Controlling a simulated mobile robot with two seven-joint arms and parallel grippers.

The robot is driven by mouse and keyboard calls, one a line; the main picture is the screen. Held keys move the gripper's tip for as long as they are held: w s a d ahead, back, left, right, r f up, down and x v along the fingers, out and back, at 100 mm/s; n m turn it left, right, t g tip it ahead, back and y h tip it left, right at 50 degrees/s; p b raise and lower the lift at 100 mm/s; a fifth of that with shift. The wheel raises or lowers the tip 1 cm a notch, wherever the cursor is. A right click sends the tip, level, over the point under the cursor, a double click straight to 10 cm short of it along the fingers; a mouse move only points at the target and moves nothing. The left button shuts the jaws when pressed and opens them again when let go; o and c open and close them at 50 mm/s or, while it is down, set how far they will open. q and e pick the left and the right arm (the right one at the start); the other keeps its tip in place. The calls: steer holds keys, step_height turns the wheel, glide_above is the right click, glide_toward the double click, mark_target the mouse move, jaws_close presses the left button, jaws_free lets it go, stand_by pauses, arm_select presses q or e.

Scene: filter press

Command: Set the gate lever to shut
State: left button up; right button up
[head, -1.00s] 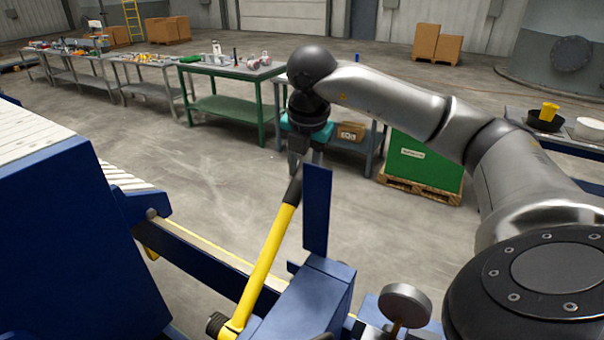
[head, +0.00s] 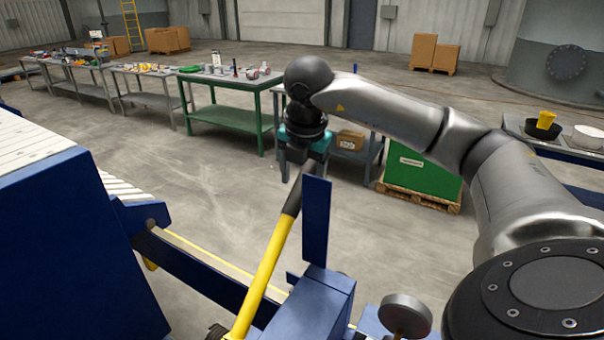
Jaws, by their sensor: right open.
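The gate lever (head: 263,272) is a yellow bar with a black grip (head: 293,198) at its top, leaning up and to the right on the blue press frame. A blue upright plate (head: 316,222) stands just right of the grip. My right gripper (head: 303,168) points down at the top of the grip and is open. Its fingertips are partly hidden, and I cannot tell whether they touch the grip. The foot of the lever is partly cut off at the bottom edge. My left gripper is not in view.
The blue press body (head: 75,240) fills the left, with a blue rail running toward the lever. A round grey knob (head: 405,315) sits right of the lever. Workbenches, including a green table (head: 232,85), and a green crate (head: 418,180) stand farther back. Open floor lies between.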

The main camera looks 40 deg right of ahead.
steer(key=v, duration=0.6)
steer(key=shift+a+r+b, duration=0.15)
steer(key=shift+r+b, duration=0.15)
steer(key=shift+r, duration=0.05)
steer(key=p+v, duration=0.3)
steer(key=v, duration=0.5)
steer(key=shift+r, duration=0.2)
steer(key=shift+s, duration=0.1)
